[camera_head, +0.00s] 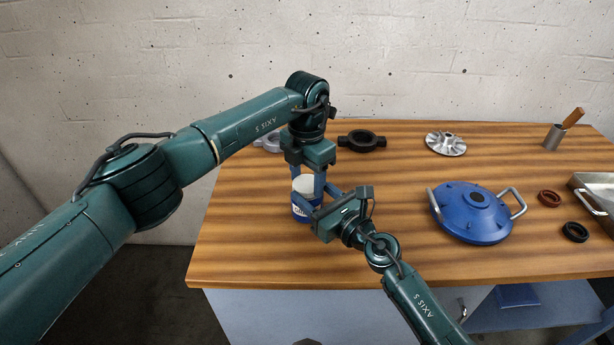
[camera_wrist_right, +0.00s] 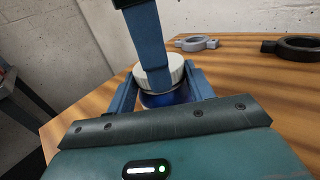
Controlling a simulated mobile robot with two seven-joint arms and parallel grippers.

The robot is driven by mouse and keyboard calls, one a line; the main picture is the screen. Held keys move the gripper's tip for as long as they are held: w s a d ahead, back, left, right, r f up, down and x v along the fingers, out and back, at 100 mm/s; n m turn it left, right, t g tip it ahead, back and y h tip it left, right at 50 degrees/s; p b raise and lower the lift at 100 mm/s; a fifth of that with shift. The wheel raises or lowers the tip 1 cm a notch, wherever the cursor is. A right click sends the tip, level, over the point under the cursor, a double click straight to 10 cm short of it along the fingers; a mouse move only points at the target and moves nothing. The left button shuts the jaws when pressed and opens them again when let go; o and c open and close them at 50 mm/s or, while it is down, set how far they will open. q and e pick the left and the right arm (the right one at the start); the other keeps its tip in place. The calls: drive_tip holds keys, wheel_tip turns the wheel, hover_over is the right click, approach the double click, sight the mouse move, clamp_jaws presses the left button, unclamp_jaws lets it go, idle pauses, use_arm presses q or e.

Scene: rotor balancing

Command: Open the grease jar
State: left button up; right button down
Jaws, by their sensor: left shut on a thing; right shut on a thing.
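The grease jar (camera_head: 299,213) is blue with a white lid (camera_head: 306,184) and stands upright near the left end of the wooden table. My left gripper (camera_head: 307,180) comes down from above and is shut on the lid. One of its fingers crosses in front of the lid in the right wrist view (camera_wrist_right: 160,76). My right gripper (camera_head: 318,203) reaches in from the front right and is shut on the jar body, with its fingers on both sides of the blue wall (camera_wrist_right: 168,99). The lid sits on the body; I cannot tell how tightly.
Behind the jar lie a grey ring part (camera_head: 268,143) and a black ring part (camera_head: 362,141).

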use_arm(q)
drive_tip(key=shift+s+d+f, duration=0.1)
drive_tip(key=shift+s, duration=0.1)
use_arm(e)
drive_tip(key=shift+d+f, duration=0.15)
drive_tip(key=shift+f, duration=0.15)
use_arm(q)
drive_tip(key=o, duration=1.1)
drive_tip(key=shift+w, duration=0.1)
drive_tip(key=shift+c, duration=0.2)
drive_tip(key=shift+r, duration=2.35)
drive_tip(key=shift+w+f, duration=0.1)
use_arm(e)
drive_tip(key=c, duration=0.8)
unclamp_jaws()
drive_tip(key=shift+c, duration=0.2)
drive_tip(key=o, duration=0.4)
drive_tip(key=shift+r, duration=0.15)
drive_tip(key=shift+c, duration=0.2)
